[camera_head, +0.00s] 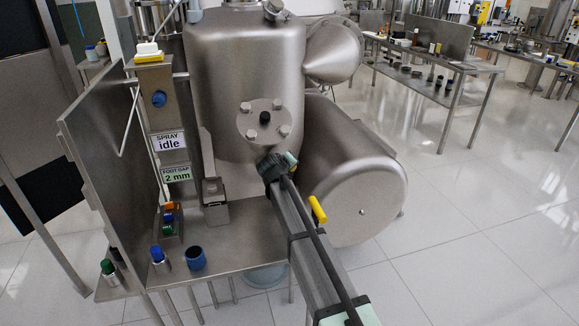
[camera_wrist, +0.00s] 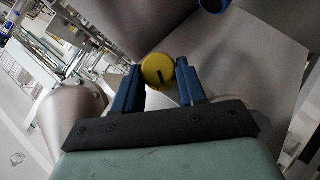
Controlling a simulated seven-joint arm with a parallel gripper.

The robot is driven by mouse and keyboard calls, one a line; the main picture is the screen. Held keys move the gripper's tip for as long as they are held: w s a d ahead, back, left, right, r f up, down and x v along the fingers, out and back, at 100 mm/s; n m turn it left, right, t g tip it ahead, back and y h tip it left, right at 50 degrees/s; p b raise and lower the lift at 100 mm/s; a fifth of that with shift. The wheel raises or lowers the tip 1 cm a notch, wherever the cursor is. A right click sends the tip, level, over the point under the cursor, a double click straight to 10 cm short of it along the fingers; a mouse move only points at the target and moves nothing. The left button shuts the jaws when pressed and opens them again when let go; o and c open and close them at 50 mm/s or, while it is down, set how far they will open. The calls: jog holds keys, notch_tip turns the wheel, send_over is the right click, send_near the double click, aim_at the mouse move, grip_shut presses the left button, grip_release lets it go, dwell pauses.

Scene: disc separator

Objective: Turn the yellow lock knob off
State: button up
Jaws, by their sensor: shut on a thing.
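The yellow lock knob (camera_wrist: 158,67) is round, with a dark mark on its face, and sits between my fingertips in the wrist view. My gripper (camera_wrist: 160,76) has its two blue fingers on either side of the knob and is shut on it. In the head view, my arm reaches up to the front of the steel machine (camera_head: 243,70), where its dark end is near the lower part of the vessel. The fingertips and the gripped knob cannot be made out there.
A yellow handle (camera_head: 318,209) stands beside the rounded steel drum (camera_head: 365,205), right of my arm. A blue cup (camera_head: 195,258) stands on the steel table (camera_head: 235,248).

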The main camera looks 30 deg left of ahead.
jog(key=o, duration=1)
jog(key=shift+o, duration=0.2)
jog(key=shift+s, duration=0.1)
jog(key=v, duration=1.3)
jog(key=shift+s+r, duration=0.2)
